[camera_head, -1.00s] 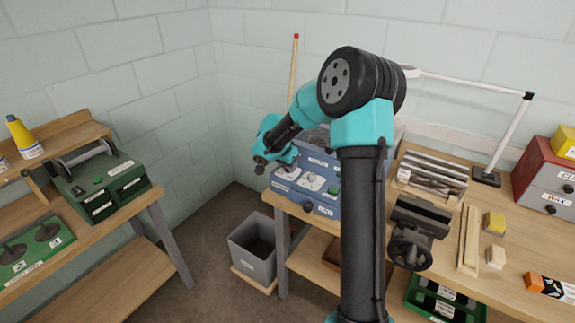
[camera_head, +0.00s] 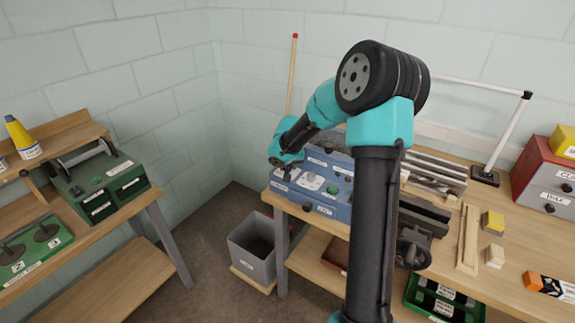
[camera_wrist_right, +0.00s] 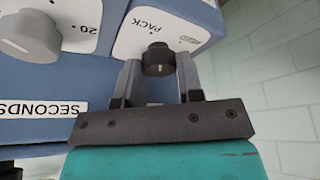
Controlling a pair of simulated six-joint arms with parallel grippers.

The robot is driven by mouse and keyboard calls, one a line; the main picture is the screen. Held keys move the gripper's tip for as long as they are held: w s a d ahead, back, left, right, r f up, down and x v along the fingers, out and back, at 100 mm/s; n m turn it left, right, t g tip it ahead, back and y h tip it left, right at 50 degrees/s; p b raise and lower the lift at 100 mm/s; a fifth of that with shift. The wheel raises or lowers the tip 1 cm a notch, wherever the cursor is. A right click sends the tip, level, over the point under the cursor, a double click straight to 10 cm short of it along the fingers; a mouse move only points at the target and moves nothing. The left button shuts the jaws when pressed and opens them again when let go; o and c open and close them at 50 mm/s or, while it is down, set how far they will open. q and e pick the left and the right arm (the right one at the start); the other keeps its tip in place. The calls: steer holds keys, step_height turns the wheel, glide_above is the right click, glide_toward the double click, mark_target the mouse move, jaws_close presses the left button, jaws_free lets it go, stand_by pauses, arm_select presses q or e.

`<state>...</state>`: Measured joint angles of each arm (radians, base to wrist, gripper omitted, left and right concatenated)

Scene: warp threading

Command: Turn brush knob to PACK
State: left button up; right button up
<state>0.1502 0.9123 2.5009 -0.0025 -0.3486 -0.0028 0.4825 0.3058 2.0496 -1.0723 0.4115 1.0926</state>
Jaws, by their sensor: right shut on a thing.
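The brush knob (camera_wrist_right: 158,57) is small and black, on a white plate (camera_wrist_right: 132,42) lettered PACK at the left corner of a blue control box (camera_head: 331,208). In the right wrist view my right gripper (camera_wrist_right: 159,69) has one finger on each side of the knob and is shut on it. The knob's pointer direction is too unclear to tell. In the head view the gripper end (camera_head: 282,160) is over the box's left end, and the knob is not clearly visible there. My left gripper is not in view.
A larger grey dial (camera_wrist_right: 30,34) marked 20 sits beside the plate, above a SECONDS label (camera_wrist_right: 45,110). A grey bin (camera_head: 252,250) stands on the floor below. A red-tipped rod (camera_head: 292,75) rises behind. A vise (camera_head: 418,228) is right of my arm.

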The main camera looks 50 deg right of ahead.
stand_by(0.3)
steer(key=o, duration=0.6)
steer(key=shift+o, duration=0.2)
steer(key=shift+r, duration=0.1)
steer(key=v, duration=1.7)
steer(key=shift+s, duration=0.2)
steer(key=shift+o, duration=0.5)
